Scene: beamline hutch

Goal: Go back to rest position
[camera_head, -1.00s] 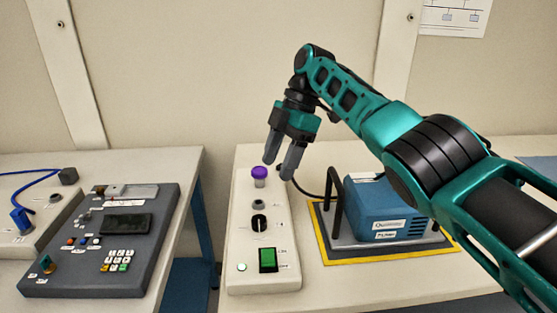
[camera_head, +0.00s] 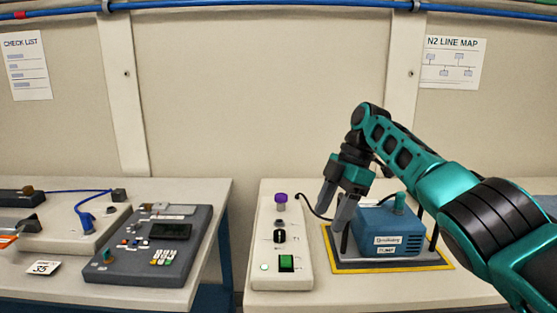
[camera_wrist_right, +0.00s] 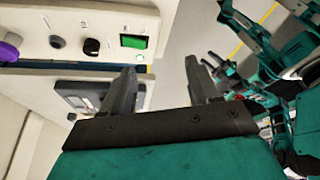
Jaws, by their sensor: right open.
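My right gripper (camera_head: 335,208) is open and empty, its fingers pointing down in front of the blue pump unit (camera_head: 390,228). It is right of the white control box (camera_head: 283,262), apart from the purple-topped knob (camera_head: 281,200). In the right wrist view the two fingers (camera_wrist_right: 163,90) stand apart with nothing between them. That view also shows the box's green switch (camera_wrist_right: 133,41), a black knob (camera_wrist_right: 91,47) and part of the purple knob (camera_wrist_right: 8,50). My left gripper is not in view.
The pump sits on a yellow-edged mat (camera_head: 437,266). A grey keypad console (camera_head: 140,258) stands on the left table, with a gap between the tables (camera_head: 240,240). A checklist (camera_head: 27,66) and an N2 line map (camera_head: 454,63) hang on the wall.

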